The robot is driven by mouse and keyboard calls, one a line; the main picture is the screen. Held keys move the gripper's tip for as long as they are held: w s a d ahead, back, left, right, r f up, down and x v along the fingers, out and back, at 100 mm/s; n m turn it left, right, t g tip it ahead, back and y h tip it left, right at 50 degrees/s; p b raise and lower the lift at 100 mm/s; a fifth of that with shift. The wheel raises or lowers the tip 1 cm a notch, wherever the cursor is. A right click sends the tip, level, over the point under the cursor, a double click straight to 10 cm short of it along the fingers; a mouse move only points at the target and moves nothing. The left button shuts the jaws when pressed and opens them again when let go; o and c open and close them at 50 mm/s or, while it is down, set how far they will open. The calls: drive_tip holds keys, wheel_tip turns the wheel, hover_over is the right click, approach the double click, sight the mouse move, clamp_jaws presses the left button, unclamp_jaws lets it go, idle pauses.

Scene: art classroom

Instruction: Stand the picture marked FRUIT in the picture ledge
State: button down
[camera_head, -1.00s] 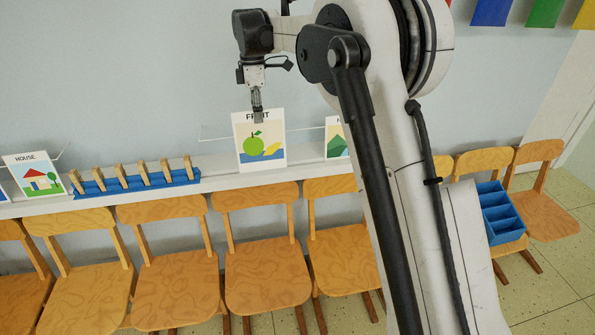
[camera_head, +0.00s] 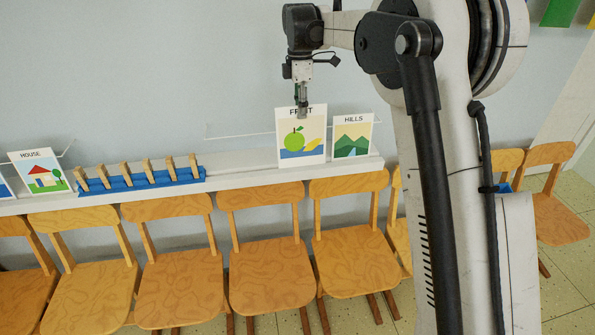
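The FRUIT picture (camera_head: 312,140) is a white upright card with a green apple and yellow fruit. My gripper (camera_head: 302,112) is shut on its top edge, partly covering the title. The card's lower edge is at the white shelf (camera_head: 240,174); I cannot tell if it touches. A clear ledge (camera_head: 238,136) with a thin see-through edge runs along the shelf behind and left of the card. The HILLS picture (camera_head: 352,139) stands upright just right of the FRUIT picture, close beside it.
A HOUSE picture (camera_head: 40,177) stands at the far left by another clear edge. A blue rack (camera_head: 140,181) with several wooden pegs is on the shelf. Several wooden chairs (camera_head: 270,268) line the front. The shelf is bare between rack and FRUIT picture.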

drive_tip(key=w+p, duration=0.3)
drive_tip(key=w, duration=0.3)
drive_tip(key=shift+w+a+r, duration=0.25)
drive_tip(key=shift+a+r, duration=0.05)
drive_tip(key=shift+r, duration=0.15)
idle(0.8)
idle(0.5)
drive_tip(key=w+f, duration=0.3)
drive_tip(key=shift+w+a, duration=0.15)
drive_tip(key=shift+w, duration=0.1)
idle(0.6)
drive_tip(key=shift+f, duration=0.1)
idle(0.5)
drive_tip(key=shift+w+f, duration=0.3)
drive_tip(key=shift+f, duration=0.6)
drive_tip(key=shift+w+f, duration=0.3)
drive_tip(key=shift+f, duration=0.6)
drive_tip(key=shift+a, duration=0.1)
